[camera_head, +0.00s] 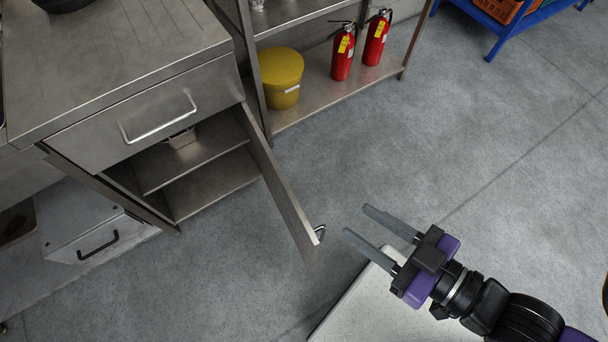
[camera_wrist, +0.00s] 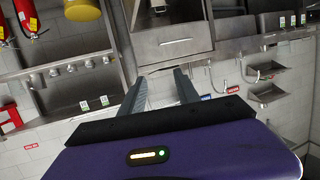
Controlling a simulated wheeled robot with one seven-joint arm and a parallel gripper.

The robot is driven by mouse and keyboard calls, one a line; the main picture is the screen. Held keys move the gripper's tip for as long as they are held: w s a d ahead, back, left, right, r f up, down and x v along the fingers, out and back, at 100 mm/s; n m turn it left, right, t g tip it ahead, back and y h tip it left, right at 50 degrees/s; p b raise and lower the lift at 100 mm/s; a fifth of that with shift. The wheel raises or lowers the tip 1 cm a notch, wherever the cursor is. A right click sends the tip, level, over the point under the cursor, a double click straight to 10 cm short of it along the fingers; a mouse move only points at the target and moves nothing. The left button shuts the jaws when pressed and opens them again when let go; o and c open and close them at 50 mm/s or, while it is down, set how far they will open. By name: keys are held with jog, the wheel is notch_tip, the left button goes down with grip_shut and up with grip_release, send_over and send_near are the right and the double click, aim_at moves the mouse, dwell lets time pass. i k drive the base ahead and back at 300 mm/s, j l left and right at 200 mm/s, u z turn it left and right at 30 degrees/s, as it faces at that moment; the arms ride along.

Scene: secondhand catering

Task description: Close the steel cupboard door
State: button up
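The steel cupboard (camera_head: 180,160) stands at the left in the head view, with a drawer above an open compartment. Its steel door (camera_head: 277,185) is hinged on the right side and swung wide open into the room. The door handle (camera_head: 319,232) is on the outer face near the free edge. A small container (camera_head: 182,138) sits on the upper shelf inside. My gripper (camera_head: 360,222) is open and empty, to the right of the door handle and apart from it. The two fingers also show in the wrist view (camera_wrist: 161,85), with nothing between them.
A steel shelf (camera_head: 345,92) right of the cupboard holds a yellow bucket (camera_head: 282,78) and two red fire extinguishers (camera_head: 343,54). A blue rack (camera_head: 505,28) stands at the top right. A white box with a black handle (camera_head: 92,238) is at lower left. Grey floor (camera_head: 480,130) is clear.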

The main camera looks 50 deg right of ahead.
aim_at(305, 237)
jog(key=k+l+u, duration=0.15)
jog(key=l, duration=0.25)
jog(key=k+l+u, duration=0.1)
jog(key=l, duration=0.3)
jog(key=k+l+u, duration=0.15)
jog(key=k+l, duration=0.15)
jog(key=k+l+u, duration=0.1)
jog(key=l, duration=0.3)
jog(key=l+u, duration=0.25)
jog(key=l, duration=0.4)
jog(key=k+l+u, duration=0.25)
jog(key=l, duration=0.35)
jog(key=i, duration=0.1)
